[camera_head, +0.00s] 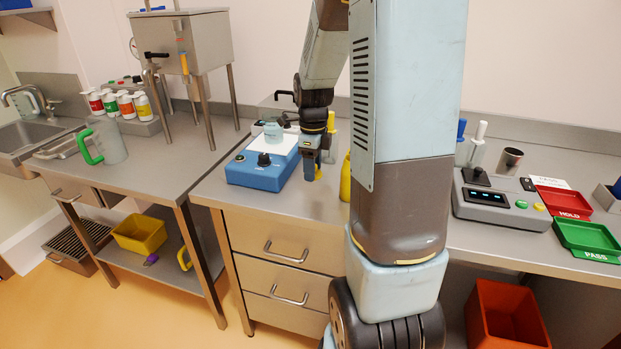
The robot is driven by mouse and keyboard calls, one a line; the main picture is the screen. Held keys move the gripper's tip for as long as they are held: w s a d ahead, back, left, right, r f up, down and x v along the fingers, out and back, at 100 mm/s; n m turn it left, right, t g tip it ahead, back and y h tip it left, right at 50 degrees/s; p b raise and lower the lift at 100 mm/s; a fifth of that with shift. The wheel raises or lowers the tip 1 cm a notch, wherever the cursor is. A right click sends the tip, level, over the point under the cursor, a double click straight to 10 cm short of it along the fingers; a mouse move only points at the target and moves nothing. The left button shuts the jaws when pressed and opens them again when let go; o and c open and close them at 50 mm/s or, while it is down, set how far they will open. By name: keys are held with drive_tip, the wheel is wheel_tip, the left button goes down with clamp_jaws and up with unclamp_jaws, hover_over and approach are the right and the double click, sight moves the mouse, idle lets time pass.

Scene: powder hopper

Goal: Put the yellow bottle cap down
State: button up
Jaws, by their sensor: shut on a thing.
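My gripper (312,172) points down above the bench, just right of the blue balance. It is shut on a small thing. A bit of yellow, the yellow bottle cap (319,174), shows at its fingertips; most of it is hidden by the fingers. A yellow bottle (345,180) stands to the right of the gripper, partly hidden behind my arm; its top is hard to make out. I cannot tell whether the cap touches the bench (325,206).
The blue balance (255,172) with a jar on it stands close left of the gripper. A steel hopper (205,45) and a green-handled jug (108,142) are further left. A grey device (500,205), red tray (562,200) and green tray (588,237) are right.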

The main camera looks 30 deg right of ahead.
drive_tip(key=shift+w+f, duration=0.65)
drive_tip(key=shift+f, duration=0.1)
drive_tip(key=shift+w+f, duration=0.1)
drive_tip(key=shift+f, duration=1.45)
drive_tip(key=o, duration=1)
drive_tip(key=shift+f, duration=0.1)
